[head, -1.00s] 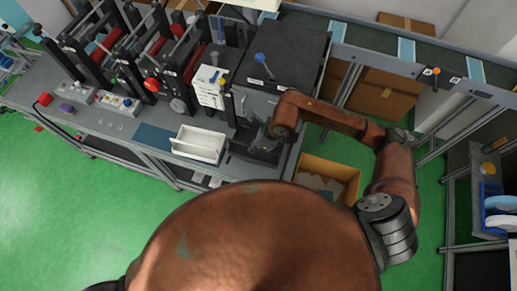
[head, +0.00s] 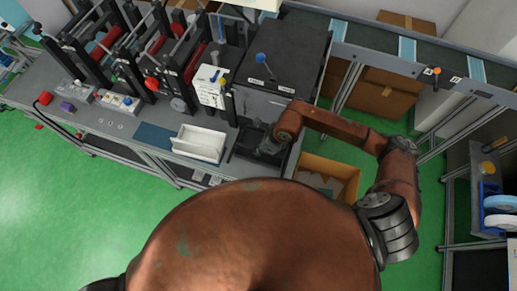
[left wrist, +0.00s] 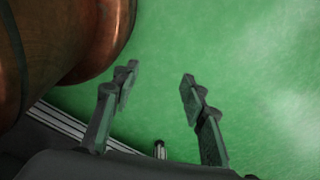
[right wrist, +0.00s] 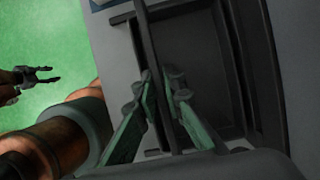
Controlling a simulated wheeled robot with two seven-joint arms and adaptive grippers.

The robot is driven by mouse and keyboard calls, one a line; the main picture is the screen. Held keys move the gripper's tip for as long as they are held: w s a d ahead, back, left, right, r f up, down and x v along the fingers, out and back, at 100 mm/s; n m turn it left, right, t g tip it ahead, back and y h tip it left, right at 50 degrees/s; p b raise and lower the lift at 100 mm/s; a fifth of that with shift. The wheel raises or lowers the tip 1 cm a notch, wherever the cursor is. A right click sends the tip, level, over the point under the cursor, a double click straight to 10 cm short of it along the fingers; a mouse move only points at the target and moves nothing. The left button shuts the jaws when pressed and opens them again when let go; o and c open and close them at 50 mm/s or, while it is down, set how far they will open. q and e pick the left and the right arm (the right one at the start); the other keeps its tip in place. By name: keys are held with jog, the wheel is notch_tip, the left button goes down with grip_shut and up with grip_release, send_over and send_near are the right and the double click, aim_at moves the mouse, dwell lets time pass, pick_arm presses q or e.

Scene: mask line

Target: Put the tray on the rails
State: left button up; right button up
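A dark, shallow tray (head: 246,142) lies on the bench between a white open bin and the front of a dark box-shaped unit. My right gripper (head: 270,147) is at its right side in the head view. In the right wrist view, the fingers (right wrist: 160,82) are close together on either side of the tray's thin dark wall (right wrist: 146,35), seemingly pinching it. The tray's inside (right wrist: 195,65) looks empty. My left gripper (left wrist: 158,82) is open and empty over the green floor; it also shows in the right wrist view (right wrist: 48,75). I cannot identify the rails with certainty.
The white bin (head: 198,144) stands close left of the tray. The dark unit (head: 280,65) rises behind it. A cardboard box (head: 328,176) is on the floor at right. A conveyor (head: 385,50) runs along the back. The floor at left is clear.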

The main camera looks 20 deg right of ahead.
jog(key=o, duration=0.3)
jog(key=shift+s+r, duration=0.1)
pick_arm(q)
jog(key=shift+w, duration=0.75)
pick_arm(e)
jog(key=shift+r, duration=0.1)
jog(key=shift+d+r, duration=0.1)
jog(key=shift+r, duration=0.2)
pick_arm(q)
jog(key=shift+s+f+b, duration=0.45)
jog(key=shift+f+b, duration=0.15)
pick_arm(e)
jog(key=v, duration=1.1)
pick_arm(q)
jog(key=shift+w, duration=0.1)
pick_arm(e)
jog(key=shift+s+r, duration=0.1)
jog(key=shift+s, duration=0.05)
jog(key=shift+c, duration=0.2)
